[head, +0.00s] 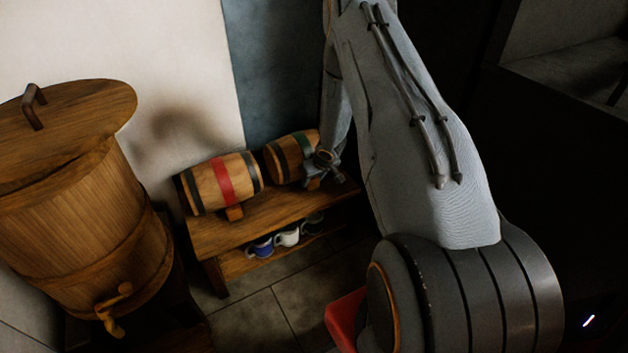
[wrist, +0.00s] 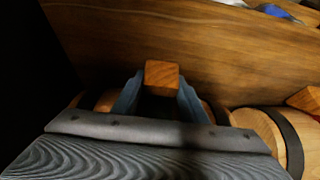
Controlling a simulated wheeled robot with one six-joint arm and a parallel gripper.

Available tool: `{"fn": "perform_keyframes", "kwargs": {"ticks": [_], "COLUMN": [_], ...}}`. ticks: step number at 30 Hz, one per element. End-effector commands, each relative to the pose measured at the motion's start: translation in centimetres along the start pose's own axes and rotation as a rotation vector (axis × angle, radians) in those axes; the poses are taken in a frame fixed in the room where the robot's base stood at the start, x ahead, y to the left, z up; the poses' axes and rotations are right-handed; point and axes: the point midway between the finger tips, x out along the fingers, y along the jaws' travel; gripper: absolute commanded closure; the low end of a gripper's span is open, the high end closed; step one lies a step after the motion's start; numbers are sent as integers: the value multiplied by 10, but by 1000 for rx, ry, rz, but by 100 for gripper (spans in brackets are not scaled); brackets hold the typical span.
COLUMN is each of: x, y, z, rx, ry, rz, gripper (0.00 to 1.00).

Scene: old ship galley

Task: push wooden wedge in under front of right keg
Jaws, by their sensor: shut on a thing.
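The right keg (head: 291,156), with a green band, lies on its side on the wooden bench. My gripper (head: 318,178) is at the front right of this keg, with its jaws shut on the wooden wedge (wrist: 162,76). In the wrist view the wedge's end shows between both fingertips, over the bench top (wrist: 215,60). Most of the right keg is hidden behind my gripper there. I cannot tell whether the wedge touches the keg or the bench.
The left keg (head: 222,182), with a red band, has another wedge (head: 235,212) at its front. Several mugs (head: 288,237) stand on the shelf below. A large wooden barrel (head: 85,225) with a tap stands at left. The bench's front strip is clear between the kegs.

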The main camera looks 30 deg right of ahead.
Motion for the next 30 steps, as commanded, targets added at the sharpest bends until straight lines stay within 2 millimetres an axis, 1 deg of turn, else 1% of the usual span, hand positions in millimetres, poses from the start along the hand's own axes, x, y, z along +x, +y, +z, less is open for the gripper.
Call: {"fn": "perform_keyframes", "kwargs": {"ticks": [8, 9, 11, 12, 13, 18, 20, 27, 30], "x": [0, 0, 0, 0, 0, 0, 0, 0, -3], "y": [0, 0, 0, 0, 0, 0, 0, 0, 0], "z": [-1, -1, -1, -1, -1, -1, -1, -1, 0], "rx": [0, 0, 0, 0, -1, -1, -1, -1, 0], "ry": [0, 0, 0, 0, 0, 0, 0, 0, 0], "rz": [0, 0, 0, 0, 0, 0, 0, 0, 0], "gripper": [74, 58, 48, 41, 39, 39, 44, 44, 44]}}
